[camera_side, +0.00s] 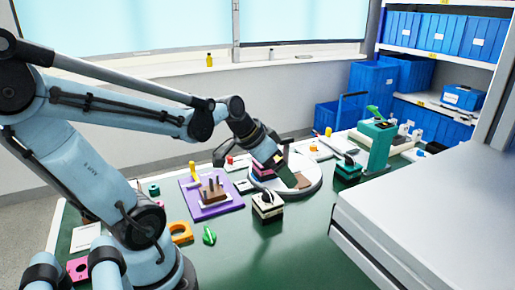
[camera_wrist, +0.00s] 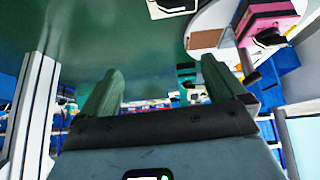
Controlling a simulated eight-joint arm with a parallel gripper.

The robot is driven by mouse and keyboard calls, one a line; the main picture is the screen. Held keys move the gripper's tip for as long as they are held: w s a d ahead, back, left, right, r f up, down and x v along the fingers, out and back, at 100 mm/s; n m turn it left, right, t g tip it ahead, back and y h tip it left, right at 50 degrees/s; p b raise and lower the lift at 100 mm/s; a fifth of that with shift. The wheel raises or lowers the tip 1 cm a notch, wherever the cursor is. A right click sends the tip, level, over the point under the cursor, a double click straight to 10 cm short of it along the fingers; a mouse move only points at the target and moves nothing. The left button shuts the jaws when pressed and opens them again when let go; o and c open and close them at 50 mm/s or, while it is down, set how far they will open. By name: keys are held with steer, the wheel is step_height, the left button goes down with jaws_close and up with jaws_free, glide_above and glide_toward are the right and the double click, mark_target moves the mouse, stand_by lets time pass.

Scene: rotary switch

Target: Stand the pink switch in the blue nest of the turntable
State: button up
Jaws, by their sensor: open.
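The pink switch (camera_wrist: 268,20) stands upright on the white turntable (camera_wrist: 222,16) at the upper right of the wrist view, its black knob facing me. In the side view the pink switch (camera_side: 261,171) shows at the turntable's left part, partly behind my gripper. A blue patch (camera_wrist: 238,13) shows right beside the switch's base; I cannot tell whether the switch is fully seated in a blue nest. A brown nest (camera_wrist: 206,38) on the turntable is empty. My gripper (camera_wrist: 160,68) is open, with nothing between its fingers, apart from the switch.
A cream and black switch (camera_side: 268,206) stands on the green table in front of the turntable. A purple board (camera_side: 210,203) with pegs lies left. A teal fixture (camera_side: 377,145) stands right. A grey cabinet (camera_side: 430,215) borders the front right. Small loose parts lie at left.

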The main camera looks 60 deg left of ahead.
steer(key=s+d, duration=0.2)
steer(key=d, duration=0.7)
steer(key=shift+s+d+r, duration=0.25)
steer(key=shift+s+r, duration=0.05)
steer(key=shift+r, duration=0.1)
